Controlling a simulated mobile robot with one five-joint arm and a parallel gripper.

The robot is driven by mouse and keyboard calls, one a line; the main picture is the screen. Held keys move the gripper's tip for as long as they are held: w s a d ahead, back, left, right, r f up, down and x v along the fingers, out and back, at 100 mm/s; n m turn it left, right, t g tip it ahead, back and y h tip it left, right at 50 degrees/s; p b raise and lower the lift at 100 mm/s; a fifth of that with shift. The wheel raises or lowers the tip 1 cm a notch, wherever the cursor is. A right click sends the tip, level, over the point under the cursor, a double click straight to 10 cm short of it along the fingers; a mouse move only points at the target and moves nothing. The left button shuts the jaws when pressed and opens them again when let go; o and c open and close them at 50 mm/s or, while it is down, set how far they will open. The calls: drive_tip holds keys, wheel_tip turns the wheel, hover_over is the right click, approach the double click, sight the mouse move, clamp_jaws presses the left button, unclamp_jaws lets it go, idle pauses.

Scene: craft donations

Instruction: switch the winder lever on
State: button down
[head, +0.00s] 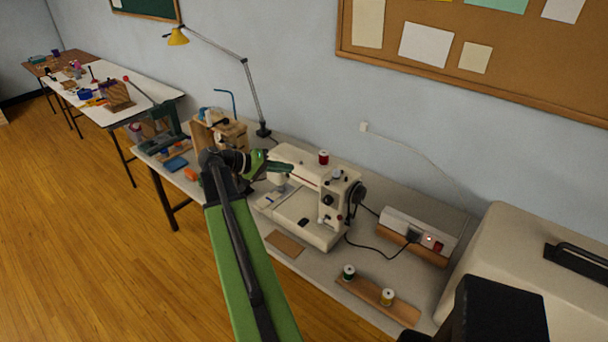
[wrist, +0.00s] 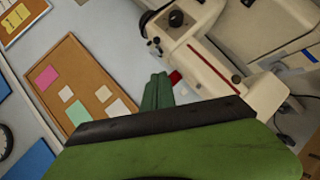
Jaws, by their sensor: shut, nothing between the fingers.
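The cream sewing machine (head: 325,205) stands on the grey table, with its dark handwheel (head: 357,194) on the right end. A red thread spool (head: 323,157) stands on its top, and a small round pale part (head: 337,174) sits to the right of the spool. I cannot make out the winder lever for certain. My gripper (head: 283,167) is shut and empty, and appears over the left end of the machine, left of the spool. In the wrist view my green fingers (wrist: 157,92) are together, with the machine (wrist: 225,75) beyond and a red bit, likely the spool (wrist: 175,77), beside them.
A power strip (head: 405,229) with a red switch lies right of the machine. A spool board (head: 362,300) lies in front. A desk lamp (head: 251,95) and a wooden box (head: 224,130) stand behind left. A large cream case (head: 515,240) fills the right.

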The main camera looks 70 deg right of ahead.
drive_tip(key=b, duration=0.4)
approach(330, 180)
drive_tip(key=d, duration=0.3)
drive_tip(key=s+f, duration=0.1)
drive_tip(key=s+f+b, duration=0.1)
drive_tip(key=shift+s, duration=0.4)
